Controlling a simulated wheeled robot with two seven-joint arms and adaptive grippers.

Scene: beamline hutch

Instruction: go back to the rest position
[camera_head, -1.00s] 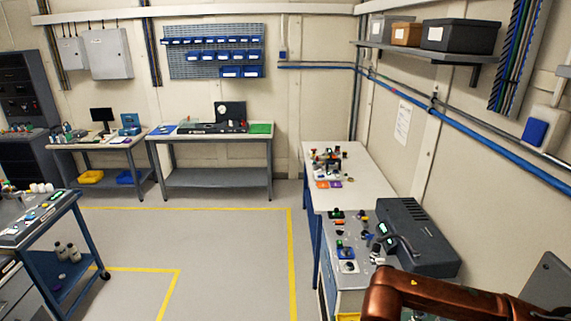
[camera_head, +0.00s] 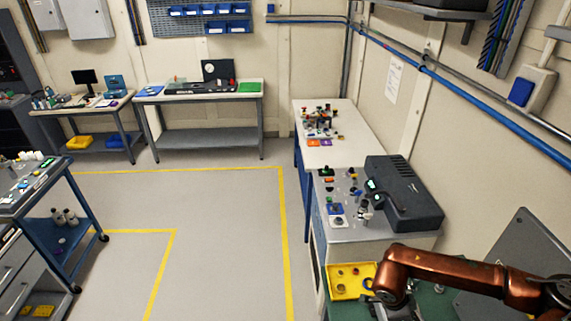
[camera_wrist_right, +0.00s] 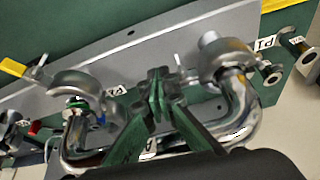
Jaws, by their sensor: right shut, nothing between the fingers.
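My right arm, copper-coloured, enters from the lower right in the head view and bends down near the green-topped bench (camera_head: 430,300). My right gripper shows in the wrist view (camera_wrist_right: 157,88), its fingertips together and empty. Behind the fingers are a grey metal plate (camera_wrist_right: 130,45) and curved shiny metal pipes (camera_wrist_right: 238,100) on both sides. I cannot tell whether the fingers touch any of them. My left gripper is in neither current view.
A yellow tray (camera_head: 345,294) lies close to my right arm. A dark grey machine (camera_head: 404,190) stands on the bench behind it. A dark panel (camera_head: 500,250) is at the right. Small labelled fittings (camera_wrist_right: 268,72) show in the wrist view. Floor at the left-centre is clear.

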